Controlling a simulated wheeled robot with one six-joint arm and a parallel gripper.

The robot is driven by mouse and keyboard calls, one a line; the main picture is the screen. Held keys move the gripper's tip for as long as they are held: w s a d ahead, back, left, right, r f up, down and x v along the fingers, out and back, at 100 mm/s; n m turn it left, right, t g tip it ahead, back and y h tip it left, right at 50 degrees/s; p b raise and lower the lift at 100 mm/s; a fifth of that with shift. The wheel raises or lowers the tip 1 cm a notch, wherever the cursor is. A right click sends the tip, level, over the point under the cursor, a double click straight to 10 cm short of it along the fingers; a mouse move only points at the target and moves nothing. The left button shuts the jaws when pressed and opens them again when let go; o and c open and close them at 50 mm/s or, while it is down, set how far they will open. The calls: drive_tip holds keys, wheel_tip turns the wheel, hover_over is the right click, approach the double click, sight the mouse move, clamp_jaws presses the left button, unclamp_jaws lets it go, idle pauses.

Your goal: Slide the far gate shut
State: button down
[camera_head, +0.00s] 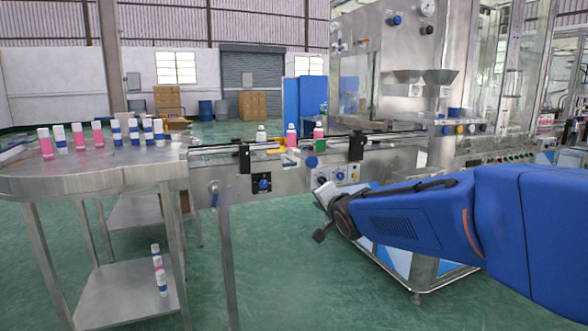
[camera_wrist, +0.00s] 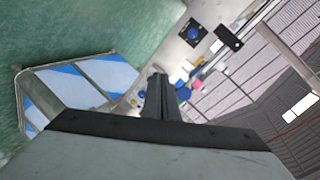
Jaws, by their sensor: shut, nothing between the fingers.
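Two black gate-like blocks stand on the conveyor rail (camera_head: 215,149) in the head view, one at the left (camera_head: 244,157) and one at the right (camera_head: 356,148). I cannot tell for sure which is the far gate. Three bottles, among them a pink one (camera_head: 291,136), stand between the blocks. In the wrist view, one black block (camera_wrist: 229,38) shows at the upper right, apart from my gripper (camera_wrist: 158,80). My gripper is shut and empty. In the head view, it is below and in front of the conveyor, near the right block, and its fingertips are hard to make out.
A round steel table (camera_head: 95,180) with several bottles stands at the left. A blue knob (camera_head: 311,161) and a control box (camera_head: 262,184) stick out from the conveyor front. The filling machine (camera_head: 400,90) stands behind at the right. Green floor is open below the conveyor.

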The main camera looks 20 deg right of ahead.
drive_tip(key=w+d+r+m+t+y, duration=0.2)
drive_tip(key=w+r+m+t, duration=0.15)
drive_tip(key=w, duration=0.45)
approach(290, 165)
drive_tip(key=shift+m+y, duration=0.3)
drive_tip(key=shift+m, duration=0.05)
drive_tip(key=w, duration=0.6)
drive_tip(key=shift+w+d+f, duration=0.1)
drive_tip(key=shift+w+d, duration=0.1)
drive_tip(key=shift+w, duration=0.05)
drive_tip(key=shift+w, duration=0.1)
drive_tip(key=w, duration=0.6)
drive_tip(key=shift+w+r, duration=0.25)
